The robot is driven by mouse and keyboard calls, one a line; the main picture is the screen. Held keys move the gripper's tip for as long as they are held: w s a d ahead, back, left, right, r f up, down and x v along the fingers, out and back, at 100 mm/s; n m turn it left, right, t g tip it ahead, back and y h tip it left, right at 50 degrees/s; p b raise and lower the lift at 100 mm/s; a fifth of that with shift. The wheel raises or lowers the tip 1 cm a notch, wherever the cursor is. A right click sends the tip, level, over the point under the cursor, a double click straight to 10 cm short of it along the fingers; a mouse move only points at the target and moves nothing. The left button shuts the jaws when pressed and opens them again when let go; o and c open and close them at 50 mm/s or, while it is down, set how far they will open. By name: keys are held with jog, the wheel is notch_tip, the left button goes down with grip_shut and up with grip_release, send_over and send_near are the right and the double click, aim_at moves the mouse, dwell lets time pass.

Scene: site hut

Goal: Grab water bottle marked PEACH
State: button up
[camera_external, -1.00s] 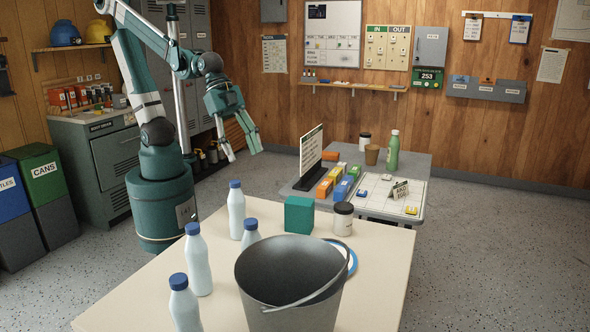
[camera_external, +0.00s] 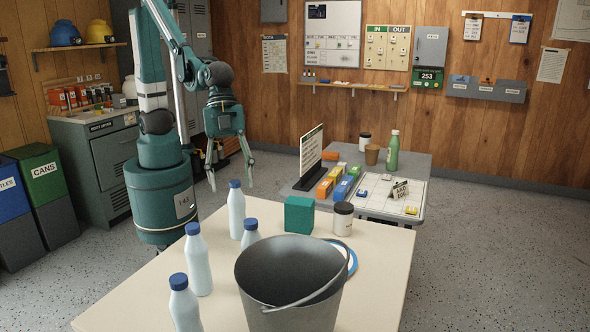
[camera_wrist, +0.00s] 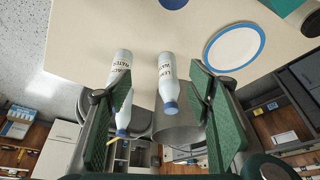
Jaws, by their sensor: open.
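Several white water bottles with blue caps stand on the cream table, among them one at the back (camera_external: 236,212), one behind the bucket (camera_external: 250,233), one on the left (camera_external: 198,262) and one in front (camera_external: 184,306). No labels show in the external view. The wrist view shows two bottles, left (camera_wrist: 122,88) and right (camera_wrist: 166,78); both labels seem to include WATER, but I cannot read PEACH on either. My gripper (camera_external: 231,179) is open and empty, pointing down at the far left edge of the table, above and behind the back bottle.
A grey bucket (camera_external: 262,290) stands at the table's front, beside a blue-rimmed plate (camera_wrist: 234,47). A teal box (camera_external: 299,215) and a dark-lidded jar (camera_external: 343,220) stand at the back. A second table (camera_external: 412,160) behind holds a green bottle (camera_external: 392,150), cup, blocks and sign.

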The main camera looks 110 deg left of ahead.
aim_at(198, 260)
jog(key=shift+s+d+f+m+g+h+p, duration=0.25)
jog(key=shift+d+f+m+p, duration=0.8)
jog(key=shift+d, duration=1.45)
jog(key=shift+w+d+f+m+g+p, duration=0.1)
jog(key=shift+d+f+m+g+p, duration=0.35)
jog(key=shift+d+f, duration=1.55)
jog(key=shift+s+d+f+m+g+h+p, duration=0.15)
jog(key=shift+d+f+m+g+p, duration=0.6)
jog(key=shift+d, duration=2.2)
jog(key=shift+f+m+t, duration=0.1)
jog(key=shift+m+t, duration=0.25)
jog(key=shift+b+x, duration=0.45)
jog(key=shift+x, duration=0.8)
jog(key=shift+d+f, duration=0.1)
jog(key=shift+b+x, duration=0.5)
jog(key=shift+x, duration=1.95)
jog(key=shift+w, duration=0.1)
jog(key=c, duration=1.2)
